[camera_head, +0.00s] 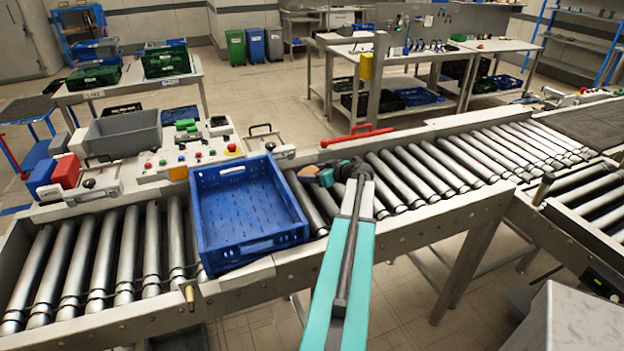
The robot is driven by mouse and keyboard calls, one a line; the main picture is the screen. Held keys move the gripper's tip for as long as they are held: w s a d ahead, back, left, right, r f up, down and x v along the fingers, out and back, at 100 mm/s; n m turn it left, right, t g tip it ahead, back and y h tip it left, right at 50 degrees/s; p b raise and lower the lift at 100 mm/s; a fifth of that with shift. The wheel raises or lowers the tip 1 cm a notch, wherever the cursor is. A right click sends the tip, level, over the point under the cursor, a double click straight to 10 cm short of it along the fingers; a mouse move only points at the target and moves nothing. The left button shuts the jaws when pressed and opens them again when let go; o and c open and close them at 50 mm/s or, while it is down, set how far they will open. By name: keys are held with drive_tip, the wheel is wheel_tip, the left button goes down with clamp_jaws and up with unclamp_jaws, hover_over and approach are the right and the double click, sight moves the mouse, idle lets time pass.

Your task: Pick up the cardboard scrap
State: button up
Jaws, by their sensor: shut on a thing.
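My arm reaches forward over the roller conveyor, and my gripper (335,176) is just right of the blue crate, above the rollers. A small tan-brown piece, which looks like the cardboard scrap (326,178), shows at the gripper's tip. My gripper is shut on it. The fingers are small and dark here, and part of the scrap is hidden by them. The blue crate (208,239) stands on the rollers at the left and looks empty.
The roller conveyor (130,255) runs across the view, with bare rollers (450,165) to the right. Behind the crate are a control panel with buttons (190,153), a grey bin (125,135) and a red handle (356,136).

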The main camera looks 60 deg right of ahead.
sight(313, 173)
wheel_tip(313, 173, up, 7)
drive_tip(key=shift+r+b, duration=0.15)
drive_tip(key=shift+b, duration=1)
drive_tip(key=shift+r, duration=0.35)
